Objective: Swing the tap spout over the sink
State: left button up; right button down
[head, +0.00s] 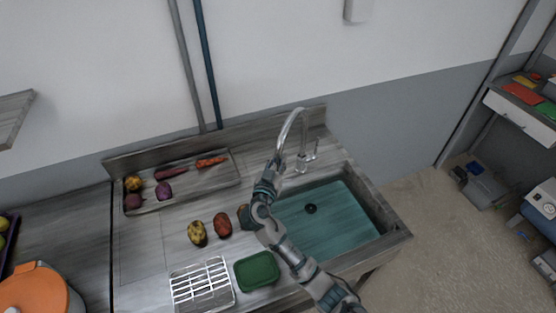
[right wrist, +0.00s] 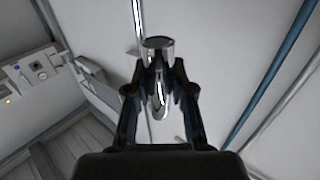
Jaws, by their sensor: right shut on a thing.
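The chrome tap (head: 303,140) stands at the back edge of the sink (head: 335,225), with its lever on the right side of its base. Its curved spout arches to the left, and its end is at the sink's left side, near the counter. My right gripper (head: 275,165) is shut on the end of the spout. In the right wrist view the shiny spout (right wrist: 160,85) sits between the two dark fingers (right wrist: 160,80). The sink is a teal basin with a dark drain. My forearm hides part of its left edge. My left gripper is not in view.
A yellow vegetable (head: 197,233) and a red one (head: 222,224) lie left of my arm. A wire rack (head: 202,284) and a green container (head: 257,270) stand at the front. A tray (head: 215,181) of vegetables is at the back. An orange-lidded pot (head: 35,290) stands at far left.

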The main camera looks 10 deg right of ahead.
jog(key=shift+s+d, duration=0.15)
jog(key=s+d+n+t+y+p, duration=0.1)
jog(key=s+d+n+y+p, duration=0.1)
jog(key=d, duration=0.6)
jog(key=s+d+n+t+y+p, duration=0.1)
jog(key=s+d+n+y+p, duration=0.1)
jog(key=d+y+p, duration=0.4)
jog(key=shift+d+n+y, duration=0.4)
jog(key=shift+d+n, duration=0.5)
jog(key=shift+d, duration=0.2)
jog(key=c, duration=1)
grip_release()
